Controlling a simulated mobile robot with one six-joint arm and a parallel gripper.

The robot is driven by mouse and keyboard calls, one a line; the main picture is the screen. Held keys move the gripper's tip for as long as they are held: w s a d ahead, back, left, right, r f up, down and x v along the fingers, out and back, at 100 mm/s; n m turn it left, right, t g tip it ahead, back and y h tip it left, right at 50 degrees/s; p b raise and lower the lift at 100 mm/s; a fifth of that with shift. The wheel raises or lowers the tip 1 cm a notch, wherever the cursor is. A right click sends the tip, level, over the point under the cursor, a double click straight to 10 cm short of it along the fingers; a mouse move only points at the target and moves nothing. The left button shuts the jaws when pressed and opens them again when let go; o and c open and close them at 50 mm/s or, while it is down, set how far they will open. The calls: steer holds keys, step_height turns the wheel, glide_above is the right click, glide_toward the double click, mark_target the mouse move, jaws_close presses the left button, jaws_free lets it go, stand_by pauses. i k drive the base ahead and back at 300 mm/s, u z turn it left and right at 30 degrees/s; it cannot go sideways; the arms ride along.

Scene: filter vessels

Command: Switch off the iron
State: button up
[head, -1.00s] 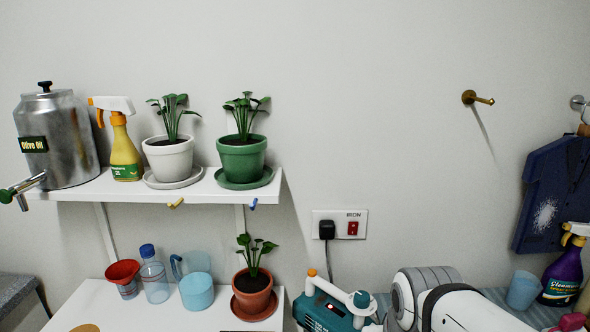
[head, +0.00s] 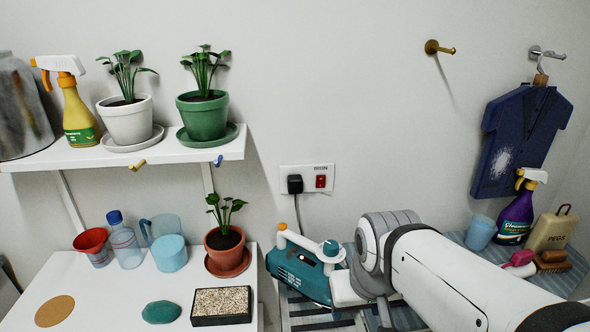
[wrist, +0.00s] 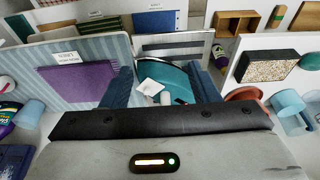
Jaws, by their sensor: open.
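The wall socket plate (head: 307,179) labelled IRON carries a red switch (head: 320,181) and a black plug (head: 294,184). I cannot tell the switch's position. The teal iron (head: 300,272) with an orange-tipped white handle stands below the socket, left of my arm. In the wrist view the teal iron (wrist: 180,77) shows between the two blue fingers of my gripper (wrist: 160,73), which are apart. I cannot tell whether they touch it. In the head view the fingers cannot be made out.
A white shelf (head: 190,153) with potted plants and a yellow spray bottle is at left. The lower white table (head: 100,305) holds cups, a bottle and a plant (head: 225,240). A purple spray bottle (head: 515,218) and blue shirt board (head: 520,140) are right. The wall around the socket is clear.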

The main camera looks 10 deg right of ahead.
mark_target(320, 179)
steer(key=z, duration=1.45)
steer(key=k, duration=0.95)
steer(key=u, duration=1.35)
steer(key=i, duration=1)
